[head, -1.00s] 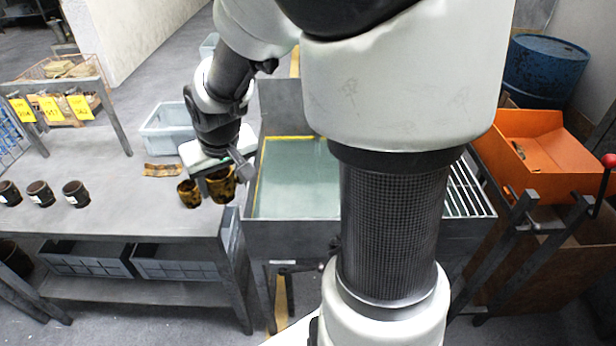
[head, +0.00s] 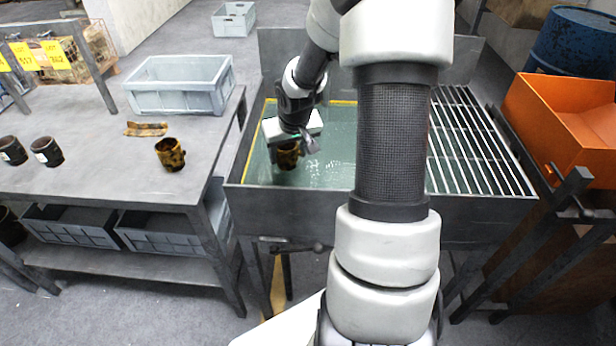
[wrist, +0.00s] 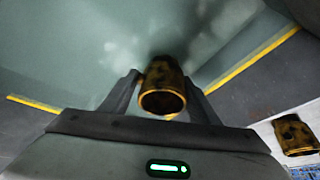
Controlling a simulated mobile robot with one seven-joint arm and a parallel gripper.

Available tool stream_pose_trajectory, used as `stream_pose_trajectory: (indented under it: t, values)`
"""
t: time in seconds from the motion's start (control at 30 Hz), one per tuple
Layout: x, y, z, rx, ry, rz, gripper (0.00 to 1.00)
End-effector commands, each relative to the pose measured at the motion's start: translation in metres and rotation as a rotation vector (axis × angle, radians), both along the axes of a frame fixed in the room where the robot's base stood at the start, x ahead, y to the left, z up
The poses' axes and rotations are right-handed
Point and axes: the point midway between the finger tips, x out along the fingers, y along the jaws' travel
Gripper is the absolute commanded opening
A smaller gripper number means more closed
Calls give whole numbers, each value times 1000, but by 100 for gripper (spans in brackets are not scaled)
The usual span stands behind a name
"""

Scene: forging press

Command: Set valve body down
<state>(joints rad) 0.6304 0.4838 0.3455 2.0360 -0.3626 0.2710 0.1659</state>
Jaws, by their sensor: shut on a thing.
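My gripper (head: 290,143) is over the left part of the tank (head: 390,205) of greenish liquid. It is shut on a valve body (head: 287,158), a short yellow-brown cylinder with dark blotches. In the wrist view my gripper (wrist: 165,97) has a finger on each side of the valve body (wrist: 162,88), whose round open end faces the camera. I cannot tell whether its lower end touches the liquid. A similar blotched part (head: 170,155) stands on the grey table, apart from my gripper, and also shows in the wrist view (wrist: 295,136).
A slatted rack (head: 468,140) covers the tank's right side. The grey table (head: 110,175) on the left holds dark cylinders (head: 47,151), a brown flat piece (head: 146,129) and a blue-grey crate (head: 178,97). An orange bin (head: 565,120) stands right of the tank.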

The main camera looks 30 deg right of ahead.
Motion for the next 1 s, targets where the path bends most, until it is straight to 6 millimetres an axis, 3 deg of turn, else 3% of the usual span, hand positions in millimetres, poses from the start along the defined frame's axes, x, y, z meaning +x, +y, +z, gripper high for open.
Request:
stream_pose_trajectory:
  t: [0.13, 0.37, 0.6, 1.0]
  values:
    - [0, 1, -29, 0, 1, 2, 20]
    - [0, 1, -51, 0, 1, 2, 20]
    - [0, 2, -88, 0, 0, 4, 20]
    - [0, 1, -92, 0, -1, 2, 20]
